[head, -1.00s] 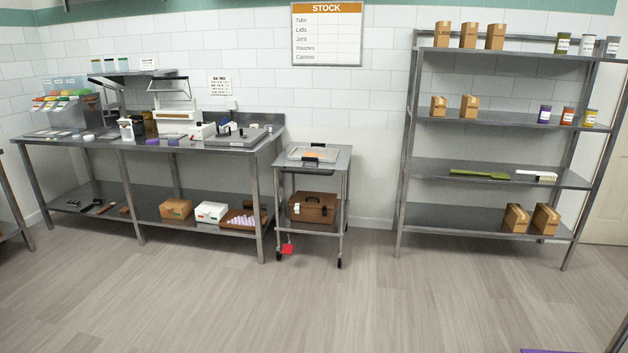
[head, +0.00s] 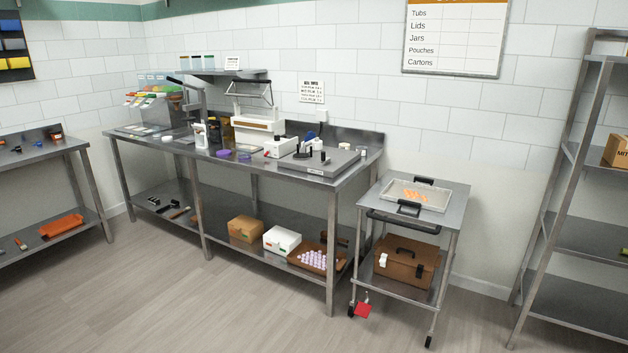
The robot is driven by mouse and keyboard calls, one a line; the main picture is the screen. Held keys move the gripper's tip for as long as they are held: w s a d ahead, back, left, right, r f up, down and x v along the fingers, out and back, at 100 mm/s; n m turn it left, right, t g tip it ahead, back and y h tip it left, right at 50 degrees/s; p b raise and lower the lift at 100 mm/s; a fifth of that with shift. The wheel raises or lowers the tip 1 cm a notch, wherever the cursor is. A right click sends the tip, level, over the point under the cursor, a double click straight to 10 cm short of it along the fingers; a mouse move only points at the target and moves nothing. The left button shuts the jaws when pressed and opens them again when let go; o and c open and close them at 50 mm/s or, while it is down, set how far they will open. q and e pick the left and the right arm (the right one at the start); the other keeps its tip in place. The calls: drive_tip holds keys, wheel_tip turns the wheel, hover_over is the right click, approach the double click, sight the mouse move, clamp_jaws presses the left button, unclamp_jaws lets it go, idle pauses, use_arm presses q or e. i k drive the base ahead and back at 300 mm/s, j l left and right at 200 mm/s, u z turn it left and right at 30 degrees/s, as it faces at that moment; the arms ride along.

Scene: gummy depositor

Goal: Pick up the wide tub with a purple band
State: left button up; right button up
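Two small purple items stand on the long steel bench (head: 340,172): a round one (head: 223,153) and a second one (head: 244,156) just right of it. They are too small for me to tell whether either is the wide tub with a purple band. Neither of my grippers is in view.
A steel cart (head: 455,205) with a tray (head: 437,195) on top and a brown case (head: 405,262) below stands right of the bench. A tall shelf rack (head: 548,215) is at the right edge, another bench (head: 50,153) at the left. The floor (head: 215,310) in front is clear.

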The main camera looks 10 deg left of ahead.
sight(245, 150)
drive_tip(key=i+j+u, duration=0.2)
drive_tip(key=i+u, duration=0.15)
drive_tip(key=i, duration=0.15)
drive_tip(key=i+u, duration=0.3)
drive_tip(key=i, duration=0.2)
drive_tip(key=i+u, duration=0.35)
drive_tip(key=i, duration=0.2)
